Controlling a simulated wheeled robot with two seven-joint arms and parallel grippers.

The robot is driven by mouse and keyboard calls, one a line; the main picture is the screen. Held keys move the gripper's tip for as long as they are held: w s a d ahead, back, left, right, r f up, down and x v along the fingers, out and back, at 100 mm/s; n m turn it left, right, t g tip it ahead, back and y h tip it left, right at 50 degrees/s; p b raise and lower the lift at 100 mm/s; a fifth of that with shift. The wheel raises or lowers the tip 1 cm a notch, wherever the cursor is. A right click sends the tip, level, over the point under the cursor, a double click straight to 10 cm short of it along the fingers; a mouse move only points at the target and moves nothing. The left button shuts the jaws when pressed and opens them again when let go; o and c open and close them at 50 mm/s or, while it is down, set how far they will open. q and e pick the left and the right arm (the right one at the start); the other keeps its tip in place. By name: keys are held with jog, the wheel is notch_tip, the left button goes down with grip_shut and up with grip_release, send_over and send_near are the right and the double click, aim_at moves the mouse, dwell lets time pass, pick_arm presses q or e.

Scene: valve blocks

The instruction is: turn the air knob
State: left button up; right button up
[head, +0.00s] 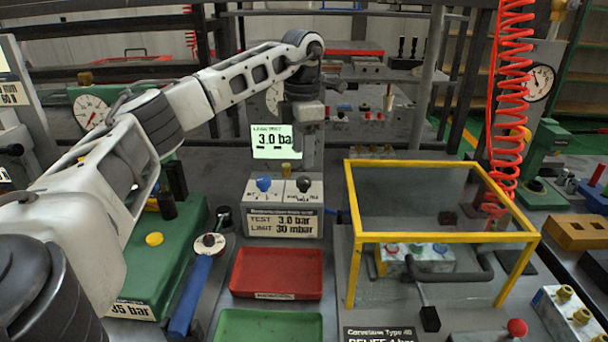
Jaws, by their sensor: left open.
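A light grey test block (284,208) stands in the middle of the bench, with "TEST 3.0 bar" and "LIMIT 30 mbar" on its front. On its top are a blue knob (263,184) at the left and a black knob (304,184) at the right. Small labels by the knobs are too small to read surely, so I cannot tell which is marked air. My left arm reaches over from the left, and my left gripper (309,158) points down above and behind the black knob, open. Contact with a knob does not show. My right gripper is out of view.
A lit display (278,141) reading 3.0 bar stands behind the block, partly hidden by my gripper. A red tray (277,274) and green tray (268,328) lie in front. A yellow-framed clear guard (440,237) stands right; a blue-handled lever (190,297) lies left.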

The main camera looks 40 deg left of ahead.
aim_at(303, 180)
pick_arm(q)
notch_tip(303, 180, down, 6)
jog(key=shift+f, duration=0.25)
jog(key=c, duration=1)
